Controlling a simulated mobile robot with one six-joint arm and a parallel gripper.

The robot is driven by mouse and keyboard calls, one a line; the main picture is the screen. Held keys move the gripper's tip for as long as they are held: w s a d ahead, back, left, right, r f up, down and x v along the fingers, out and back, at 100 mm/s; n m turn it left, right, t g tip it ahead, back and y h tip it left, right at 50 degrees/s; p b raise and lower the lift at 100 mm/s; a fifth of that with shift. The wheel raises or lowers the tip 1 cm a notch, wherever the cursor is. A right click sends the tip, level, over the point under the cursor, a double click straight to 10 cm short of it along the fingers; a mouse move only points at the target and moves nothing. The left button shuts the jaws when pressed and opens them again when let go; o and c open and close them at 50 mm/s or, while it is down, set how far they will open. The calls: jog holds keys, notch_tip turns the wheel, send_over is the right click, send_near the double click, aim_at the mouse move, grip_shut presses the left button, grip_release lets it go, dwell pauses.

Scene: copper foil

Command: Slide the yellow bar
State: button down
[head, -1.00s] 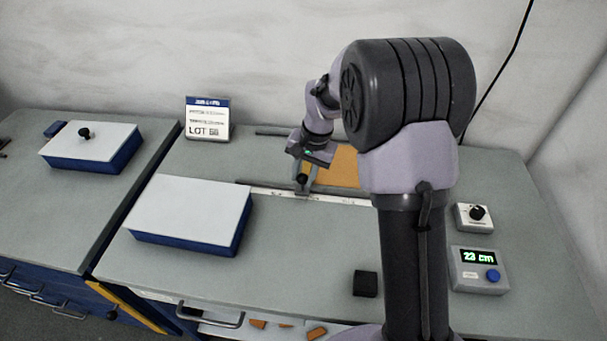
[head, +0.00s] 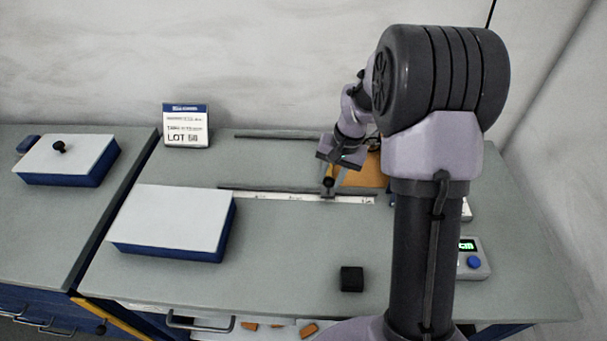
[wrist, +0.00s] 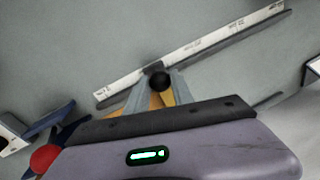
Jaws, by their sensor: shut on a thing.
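My gripper (head: 328,190) is shut on the black knob (wrist: 159,81) of the yellow bar. An orange-brown copper sheet (head: 363,172) lies just right of the bar, partly hidden by my arm. The ruler also shows in the wrist view (wrist: 205,45).
Dark rails (head: 275,137) run left to right behind and along the ruler. A white-topped blue box (head: 172,218) stands left, a LOT sign (head: 187,127) behind it. A black block (head: 352,279) lies in front. A display box (head: 472,262) at right is partly hidden by my arm.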

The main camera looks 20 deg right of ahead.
jog(key=s+d, duration=0.1)
jog(key=d, duration=0.3)
jog(key=s+d, duration=0.1)
jog(key=d, duration=0.1)
jog(key=shift+s+d+p, duration=0.2)
jog(key=shift+s+p, duration=0.1)
jog(key=shift+p, duration=0.1)
jog(key=c, duration=1.1)
grip_release()
jog(key=shift+r, duration=0.1)
notch_tip(320, 180, up, 17)
jog(key=s+d+p, duration=0.1)
jog(key=d+p, duration=0.1)
jog(key=p, duration=0.4)
jog(key=shift+s+d, duration=0.4)
